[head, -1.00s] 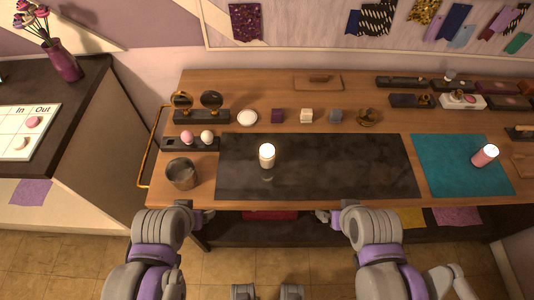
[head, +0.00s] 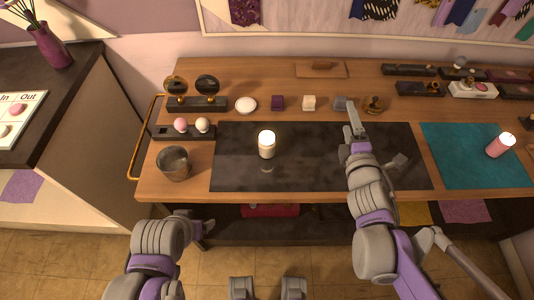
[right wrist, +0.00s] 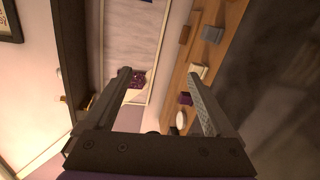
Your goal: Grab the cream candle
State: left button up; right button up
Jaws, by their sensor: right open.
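The cream candle (head: 267,150) stands upright and lit on the dark mat (head: 320,175), left of the mat's middle. My right gripper (head: 352,130) is raised over the mat, to the right of the candle and apart from it. In the right wrist view this gripper (right wrist: 160,76) has its fingers spread with nothing between them; the candle does not show there. My left gripper (head: 205,222) is low in front of the table's front edge, left of the candle; its fingers are too small to judge.
A metal cup (head: 173,164) is at the left front. Small blocks, including a purple one (head: 278,103), and a white dish (head: 246,105) line the back.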

jog(key=w+a+f+n+t+y+b, duration=0.1)
jog(key=w+a+f+n+y+b, duration=0.15)
jog(key=a+n+y, duration=0.65)
jog(key=n+g+y+b, duration=0.3)
jog(key=n+g+y, duration=0.15)
jog(key=n, duration=1.25)
send_near(261, 135)
jog(key=shift+w+d+r+g, duration=0.1)
jog(key=shift+w+d+g, duration=0.15)
jog(key=shift+w, duration=0.3)
jog(key=shift+w+d+g, duration=0.2)
jog(key=shift+w+d, duration=0.05)
jog(key=shift+w, duration=0.3)
jog(key=shift+n, duration=0.3)
jog(key=x, duration=0.4)
jog(key=shift+s+a, duration=0.15)
jog(key=shift+a, duration=0.3)
jog(key=x, duration=0.6)
jog(key=shift+a+f+b, duration=0.25)
jog(key=shift+f+b, duration=0.1)
jog(key=shift+b, duration=0.05)
pick_arm(q)
notch_tip(261, 135, down, 8)
jog(key=shift+f, duration=0.1)
pick_arm(e)
jog(key=shift+s, duration=0.1)
grip_shut()
